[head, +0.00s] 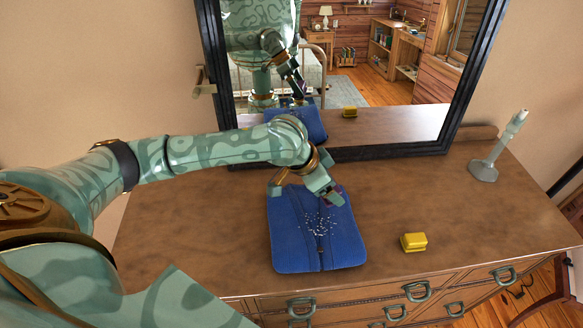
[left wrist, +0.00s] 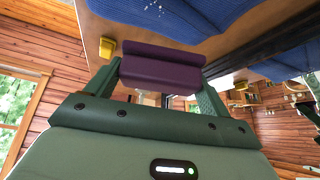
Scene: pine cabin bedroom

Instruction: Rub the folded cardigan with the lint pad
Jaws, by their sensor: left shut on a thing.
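The blue folded cardigan (head: 290,245) lies flat on the dresser, with a patch of pale lint specks (head: 318,224) around its middle. It also shows along the top of the left wrist view (left wrist: 190,18). My left gripper (head: 332,198) is over the cardigan's upper right part. It is shut on the purple lint pad (left wrist: 160,70), whose long face spans the two fingers. In the head view the pad is mostly hidden by the gripper. I cannot tell for sure whether it touches the cloth. My right gripper is not in view.
A yellow block (head: 413,242) sits right of the cardigan on the brown dresser top (head: 440,205). A grey-green candlestick-like object (head: 497,150) stands at the back right. A black-framed mirror (head: 390,152) rises behind, reflecting my arm and the cardigan. The dresser top between is clear.

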